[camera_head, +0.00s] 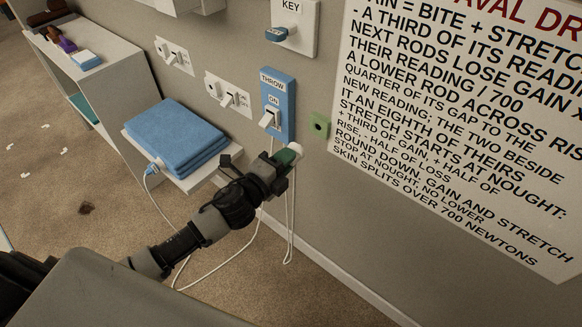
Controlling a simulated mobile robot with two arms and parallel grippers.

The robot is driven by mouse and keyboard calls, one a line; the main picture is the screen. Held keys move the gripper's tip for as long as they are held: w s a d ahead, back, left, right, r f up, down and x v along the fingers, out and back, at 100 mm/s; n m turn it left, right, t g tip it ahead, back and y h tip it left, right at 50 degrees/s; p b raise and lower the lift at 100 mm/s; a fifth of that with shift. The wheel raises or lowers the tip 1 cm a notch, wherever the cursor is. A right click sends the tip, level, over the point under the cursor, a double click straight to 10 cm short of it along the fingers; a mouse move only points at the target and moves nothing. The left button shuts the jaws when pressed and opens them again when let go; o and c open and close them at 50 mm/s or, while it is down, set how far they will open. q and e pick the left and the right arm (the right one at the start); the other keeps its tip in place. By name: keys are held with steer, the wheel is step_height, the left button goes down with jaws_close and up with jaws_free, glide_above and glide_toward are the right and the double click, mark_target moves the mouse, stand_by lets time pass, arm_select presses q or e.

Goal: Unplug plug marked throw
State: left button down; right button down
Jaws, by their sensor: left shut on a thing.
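A blue wall plate marked THROW (280,88) carries a white switch with ON written above it. My left gripper (280,162) is just below this plate, close to the wall. It is shut on a green and white plug-like piece (290,153); no marking on that piece can be read. A thin white cord (289,220) hangs below the gripper along the wall. Whether the held piece still sits in a socket cannot be told, as the gripper hides the wall behind it. My right gripper is not in view.
A small green wall fitting (319,125) is right of the plate, beside a large printed sign (450,120). White switch plates (228,93) are to the left. A shelf (205,172) bears folded blue cloth (175,135). A grey cabinet (110,85) stands at left.

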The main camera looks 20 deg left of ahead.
arm_select(q)
steer(key=shift+w+a+f, duration=0.2)
steer(key=shift+w+a, duration=0.1)
steer(key=shift+w, duration=0.3)
steer(key=shift+w+a, duration=0.1)
steer(key=shift+a, duration=0.05)
steer(key=shift+r, duration=0.1)
steer(key=shift+w, duration=0.15)
steer(key=shift+x, duration=1.2)
steer(key=shift+d+x, duration=0.2)
steer(key=shift+x, duration=1.35)
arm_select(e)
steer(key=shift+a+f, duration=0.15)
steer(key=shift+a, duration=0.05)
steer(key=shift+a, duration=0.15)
arm_select(q)
steer(key=shift+p, duration=0.35)
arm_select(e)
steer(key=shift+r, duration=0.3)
arm_select(q)
steer(key=shift+x, duration=1.35)
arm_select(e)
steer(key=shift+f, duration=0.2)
